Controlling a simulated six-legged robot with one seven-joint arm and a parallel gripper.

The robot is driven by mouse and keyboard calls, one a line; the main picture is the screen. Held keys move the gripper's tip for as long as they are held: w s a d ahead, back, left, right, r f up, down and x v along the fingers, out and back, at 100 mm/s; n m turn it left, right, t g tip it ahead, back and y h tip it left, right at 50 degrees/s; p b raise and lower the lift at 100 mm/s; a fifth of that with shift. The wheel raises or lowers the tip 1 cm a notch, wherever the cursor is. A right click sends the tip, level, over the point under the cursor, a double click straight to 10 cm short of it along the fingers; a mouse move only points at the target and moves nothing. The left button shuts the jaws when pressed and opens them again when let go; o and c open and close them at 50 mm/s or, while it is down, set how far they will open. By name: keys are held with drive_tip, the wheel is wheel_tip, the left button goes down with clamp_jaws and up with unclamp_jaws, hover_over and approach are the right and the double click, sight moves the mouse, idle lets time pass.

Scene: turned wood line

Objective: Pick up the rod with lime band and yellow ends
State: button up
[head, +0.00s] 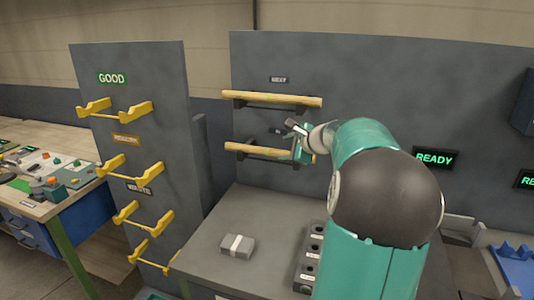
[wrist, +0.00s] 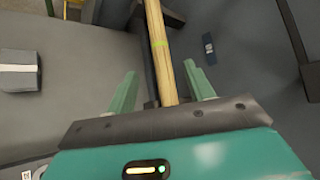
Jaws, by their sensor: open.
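In the wrist view a pale wooden rod (wrist: 161,65) with a lime band (wrist: 159,43) runs from the top edge down between the two green fingers of my gripper (wrist: 160,69). The fingers are open, one on each side of the rod, with gaps showing on both sides. Its near end is hidden behind the gripper body, and yellow ends cannot be made out. In the head view my gripper (head: 300,142) is at the right part of the lower rod (head: 252,150), which lies on a dark wall holder. The band is too small to see there.
Another wooden rod (head: 272,99) lies on a holder just above. A grey panel (head: 135,75) with empty yellow hooks and a GOOD sign stands to the left. A grey block (head: 237,246) and a dark holed rack (head: 309,259) sit on the bench below.

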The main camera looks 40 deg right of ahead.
sight(273, 151)
drive_tip(key=x, duration=0.8)
drive_tip(key=shift+w+d+f, duration=0.1)
drive_tip(key=shift+w+d, duration=0.05)
drive_tip(key=shift+d, duration=0.05)
drive_tip(key=c, duration=1.1)
drive_tip(key=shift+c, duration=0.2)
drive_tip(key=shift+r, duration=1.8)
drive_tip(key=shift+s+a, duration=0.1)
drive_tip(key=shift+s, duration=0.45)
